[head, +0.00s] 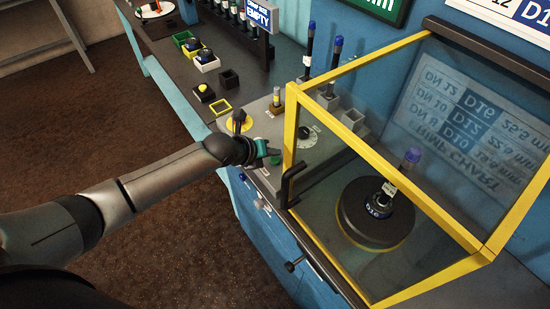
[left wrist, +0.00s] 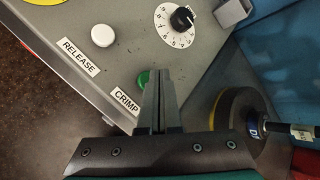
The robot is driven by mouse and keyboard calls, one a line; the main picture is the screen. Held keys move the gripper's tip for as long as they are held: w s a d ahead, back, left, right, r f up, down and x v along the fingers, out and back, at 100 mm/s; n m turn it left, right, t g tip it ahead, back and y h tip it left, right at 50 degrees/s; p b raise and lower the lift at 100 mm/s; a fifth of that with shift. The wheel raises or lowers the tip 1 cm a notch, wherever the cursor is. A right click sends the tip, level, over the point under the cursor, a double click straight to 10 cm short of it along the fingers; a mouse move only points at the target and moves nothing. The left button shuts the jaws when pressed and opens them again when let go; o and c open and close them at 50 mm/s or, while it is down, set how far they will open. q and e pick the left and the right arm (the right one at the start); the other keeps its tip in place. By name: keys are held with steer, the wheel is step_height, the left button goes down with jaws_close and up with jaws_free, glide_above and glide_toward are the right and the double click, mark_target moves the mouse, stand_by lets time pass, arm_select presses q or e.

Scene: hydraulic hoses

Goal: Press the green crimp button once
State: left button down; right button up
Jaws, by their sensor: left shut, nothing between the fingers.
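The green crimp button (left wrist: 143,78) shows in the left wrist view beside the CRIMP label (left wrist: 126,102), partly covered by my fingers. A bit of green (head: 275,159) shows by the gripper in the head view. My left gripper (head: 270,151) is over the control panel, with its fingers shut and empty. In the left wrist view its fingertips (left wrist: 160,72) overlap the right edge of the button; I cannot tell whether they touch it. My right gripper is not in view.
A white release button (left wrist: 102,35) and a black-knobbed dial (left wrist: 180,20) are on the same panel. A clear guard with a yellow frame (head: 290,120) and black handle (head: 287,187) stands just right of the gripper. A round black die (head: 372,215) sits behind it.

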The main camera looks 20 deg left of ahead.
mark_target(273, 163)
arm_select(q)
steer(key=shift+f, duration=0.15)
stand_by(0.6)
steer(key=shift+f+b, duration=0.25)
steer(key=shift+b, duration=0.1)
steer(key=shift+f+b, duration=0.4)
steer(key=shift+f, duration=0.1)
stand_by(0.6)
steer(key=shift+r, duration=0.1)
steer(key=shift+r+p, duration=0.8)
steer(key=shift+p, duration=0.05)
step_height(273, 163, up, 5)
steer(key=p, duration=0.4)
steer(key=shift+p, duration=0.3)
stand_by(0.4)
